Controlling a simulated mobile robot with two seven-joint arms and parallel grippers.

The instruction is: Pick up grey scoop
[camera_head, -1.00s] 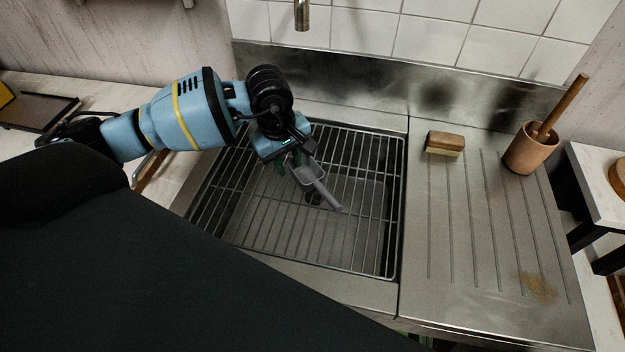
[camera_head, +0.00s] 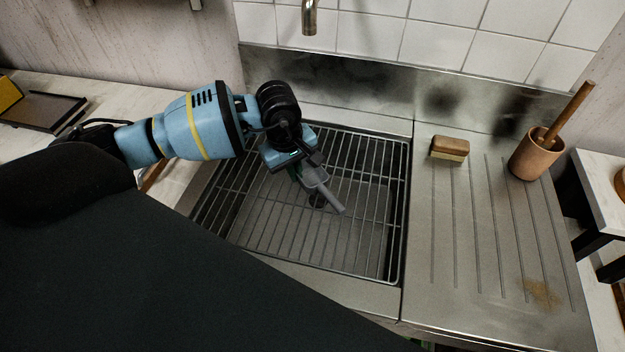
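The grey scoop (camera_head: 319,184) is at the wire rack over the sink, its handle slanting down to the right. I cannot tell whether it rests on the rack or is just above it. My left gripper (camera_head: 304,170) reaches in from the left and points down at the scoop's upper left end. Its fingers overlap the scoop in the picture, are small and dark, and partly hidden by the wrist. I cannot tell whether they are closed on it. My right gripper is not in view.
The wire rack (camera_head: 262,222) covers the sink. A brush (camera_head: 450,148) and a clay pot (camera_head: 535,158) with a wooden stick stand on the ridged drainboard (camera_head: 465,255), which is otherwise mostly clear. A tap (camera_head: 309,18) hangs above. The steel backsplash (camera_head: 385,92) stands behind.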

